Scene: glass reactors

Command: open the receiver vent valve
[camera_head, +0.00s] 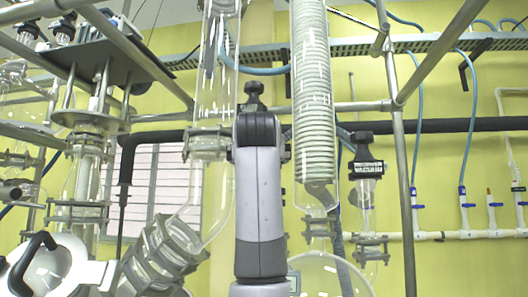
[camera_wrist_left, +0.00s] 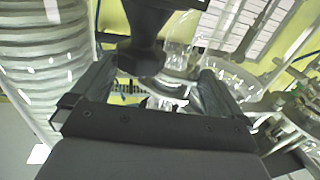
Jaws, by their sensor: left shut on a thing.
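My left arm rises through the middle of the head view, and its grey link hides the gripper there. In the left wrist view my left gripper (camera_wrist_left: 155,88) has its two dark fingers on either side of a black flared valve handle (camera_wrist_left: 140,42), and it is shut on this handle. Clear glass shows just beyond the handle. In the head view a black knob (camera_head: 254,90) stands above my arm; I cannot tell whether it is the same handle. The valve's opening angle cannot be made out. My right gripper is in neither view.
A glass coil condenser (camera_head: 312,95) stands close right of my arm and a glass column (camera_head: 217,75) close left. A black-topped glass fitting (camera_head: 367,165) is farther right. Metal frame bars (camera_head: 400,150) cross the space. A white flange with a black handle (camera_head: 62,268) is at lower left.

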